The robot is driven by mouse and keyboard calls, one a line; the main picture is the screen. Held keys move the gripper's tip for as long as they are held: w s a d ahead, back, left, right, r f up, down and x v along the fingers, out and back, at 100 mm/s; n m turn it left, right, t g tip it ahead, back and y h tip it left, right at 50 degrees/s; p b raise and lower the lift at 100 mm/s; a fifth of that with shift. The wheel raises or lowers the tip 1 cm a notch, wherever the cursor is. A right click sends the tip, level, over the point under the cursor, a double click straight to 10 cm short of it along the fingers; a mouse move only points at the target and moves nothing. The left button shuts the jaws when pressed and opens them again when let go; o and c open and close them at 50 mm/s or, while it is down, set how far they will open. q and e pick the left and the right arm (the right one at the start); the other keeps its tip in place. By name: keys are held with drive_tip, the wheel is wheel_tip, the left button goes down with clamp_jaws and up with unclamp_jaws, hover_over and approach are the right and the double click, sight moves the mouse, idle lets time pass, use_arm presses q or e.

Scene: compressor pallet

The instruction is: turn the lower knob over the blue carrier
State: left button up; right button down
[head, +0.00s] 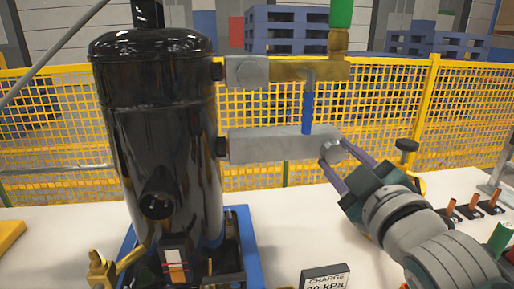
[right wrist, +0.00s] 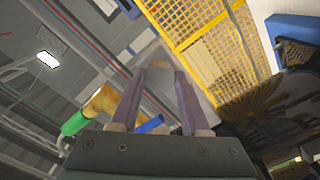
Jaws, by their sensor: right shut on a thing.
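The black compressor (head: 160,130) stands upright on the blue carrier (head: 243,240). Two grey valve blocks stick out to its right. The lower block (head: 270,145) ends on the right in a round grey knob (head: 328,149). My right gripper (head: 336,154) reaches in from the lower right, its two purple fingers shut on this lower knob. In the right wrist view the fingers (right wrist: 158,85) close around the knob (right wrist: 160,65), partly hidden between the tips. My left gripper is not in view.
A brass fitting (head: 312,70) with a green pipe (head: 341,12) and a blue handle (head: 308,108) stands above the lower block. A charge sign (head: 325,279) is at the front. Copper-stubbed parts (head: 473,203) lie at right. A yellow fence (head: 440,110) runs behind.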

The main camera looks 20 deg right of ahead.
drive_tip(key=m+p, duration=0.1)
drive_tip(key=m, duration=0.4)
drive_tip(key=shift+r+m+p, duration=0.1)
drive_tip(key=shift+m+p, duration=0.2)
drive_tip(key=shift+p, duration=0.1)
drive_tip(key=shift+m+p, duration=0.5)
drive_tip(key=shift+m, duration=1.4)
drive_tip(key=shift+c, duration=1.9)
unclamp_jaws()
drive_tip(key=shift+s+a, duration=0.15)
drive_tip(key=shift+s, duration=0.15)
drive_tip(key=v, duration=0.9)
drive_tip(key=shift+s+p, duration=0.2)
drive_tip(key=shift+p, duration=0.25)
